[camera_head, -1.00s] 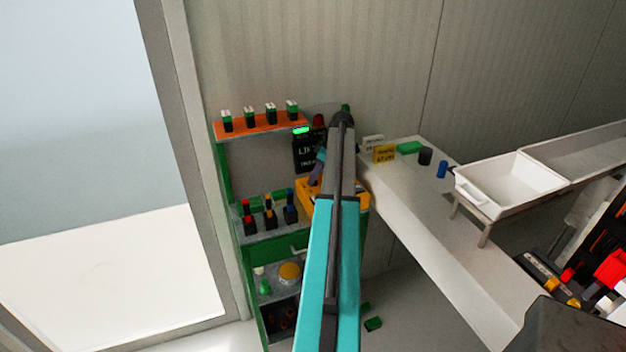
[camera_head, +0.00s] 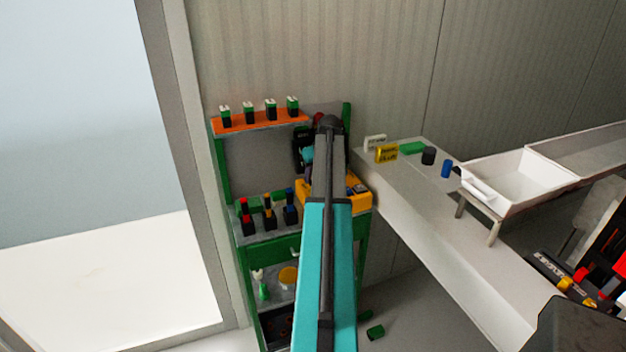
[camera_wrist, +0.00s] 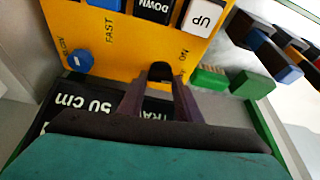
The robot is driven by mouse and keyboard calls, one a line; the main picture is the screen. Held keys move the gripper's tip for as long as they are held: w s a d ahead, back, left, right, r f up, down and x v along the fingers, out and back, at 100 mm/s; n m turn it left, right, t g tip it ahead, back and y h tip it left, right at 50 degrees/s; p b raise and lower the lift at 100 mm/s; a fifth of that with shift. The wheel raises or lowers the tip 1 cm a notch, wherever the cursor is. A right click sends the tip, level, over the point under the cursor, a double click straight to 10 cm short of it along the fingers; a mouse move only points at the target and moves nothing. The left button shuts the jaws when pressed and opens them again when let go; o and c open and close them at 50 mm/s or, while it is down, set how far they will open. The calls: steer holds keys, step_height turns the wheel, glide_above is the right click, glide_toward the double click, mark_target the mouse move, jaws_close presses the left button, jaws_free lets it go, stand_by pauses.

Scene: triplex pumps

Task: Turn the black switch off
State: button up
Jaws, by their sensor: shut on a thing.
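The yellow control box (camera_head: 357,203) stands on the green shelf unit, partly behind my arm in the head view. Its yellow face (camera_wrist: 110,45) fills the upper middle of the wrist view, with a white UP button, a black DOWN button and FAST and ON lettering. The black switch (camera_wrist: 160,71) is at the face's lower edge, beside the ON lettering. My gripper (camera_wrist: 161,84) has its two dark fingers shut on the switch, one on each side. The switch's lower part is hidden between the fingers. In the head view my arm hides the fingertips and switch.
A blue knob (camera_wrist: 79,60) is on the box face, left of my fingers. A black plate reading 50 cm (camera_wrist: 75,115) lies close below. Green blocks (camera_wrist: 250,84) are on the right. The white table (camera_head: 420,205) stands right of the shelf (camera_head: 225,168).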

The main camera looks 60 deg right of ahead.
steer(key=shift+m, duration=0.7)
steer(key=o, duration=0.8)
steer(key=shift+a+h, duration=0.1)
steer(key=shift+h, duration=0.2)
steer(key=shift+c, duration=0.2)
steer(key=shift+r, duration=0.1)
steer(key=b+v, duration=0.3)
steer(key=v, duration=1)
steer(key=shift+r+b, duration=0.35)
steer(key=shift+r, duration=0.1)
steer(key=shift+w, duration=0.1)
